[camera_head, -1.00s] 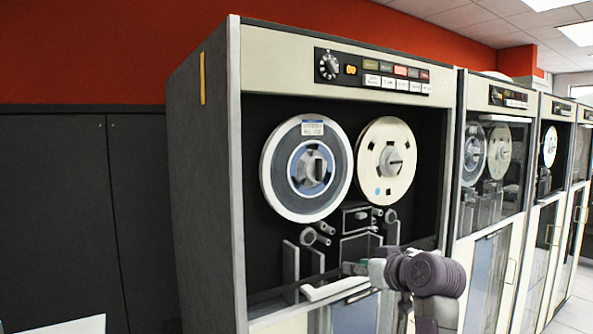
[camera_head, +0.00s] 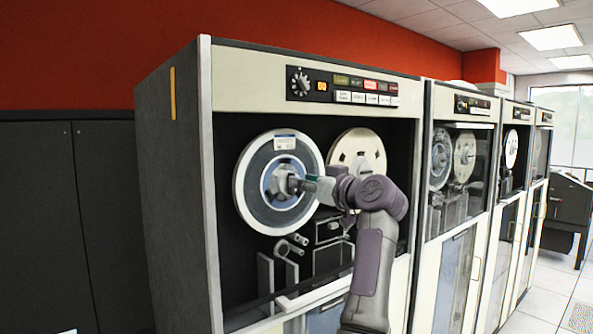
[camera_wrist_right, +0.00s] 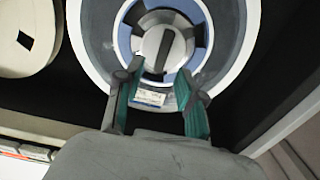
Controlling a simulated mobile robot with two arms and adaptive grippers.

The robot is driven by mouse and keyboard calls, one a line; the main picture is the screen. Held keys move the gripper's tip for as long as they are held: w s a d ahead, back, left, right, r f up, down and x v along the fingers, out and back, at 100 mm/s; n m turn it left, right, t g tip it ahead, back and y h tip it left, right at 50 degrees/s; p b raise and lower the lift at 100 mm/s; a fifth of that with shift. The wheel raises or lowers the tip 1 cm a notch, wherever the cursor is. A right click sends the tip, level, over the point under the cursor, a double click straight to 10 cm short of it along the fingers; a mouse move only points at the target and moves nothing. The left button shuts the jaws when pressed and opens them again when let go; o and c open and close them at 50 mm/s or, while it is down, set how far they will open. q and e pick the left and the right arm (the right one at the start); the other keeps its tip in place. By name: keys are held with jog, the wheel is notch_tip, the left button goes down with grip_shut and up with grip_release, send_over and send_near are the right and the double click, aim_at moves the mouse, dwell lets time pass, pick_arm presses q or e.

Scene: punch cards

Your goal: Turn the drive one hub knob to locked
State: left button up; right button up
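The drive one hub knob (camera_head: 283,183) is a grey knob at the centre of the left reel (camera_head: 254,206), which has a blue and white hub. In the right wrist view the knob (camera_wrist_right: 163,47) has a dark raised bar, close to vertical in the picture and slightly tilted. My right gripper (camera_head: 308,185) is in front of the hub. In the right wrist view this gripper (camera_wrist_right: 159,74) is open, its green-padded fingers apart just below the knob, with nothing between them but the reel behind. I cannot tell whether a fingertip touches the hub. My left gripper is out of view.
A cream reel (camera_head: 358,150) sits to the right, partly behind my right arm. A button panel (camera_head: 343,87) is above the reels. Guide rollers (camera_head: 290,247) lie below the left reel. The cabinet's pale frame (camera_head: 207,190) edges the bay on the left.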

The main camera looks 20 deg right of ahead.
jog(key=p+x, duration=0.1)
jog(key=x, duration=0.2)
jog(key=shift+w+a, duration=0.1)
jog(key=shift+w, duration=0.05)
grip_shut()
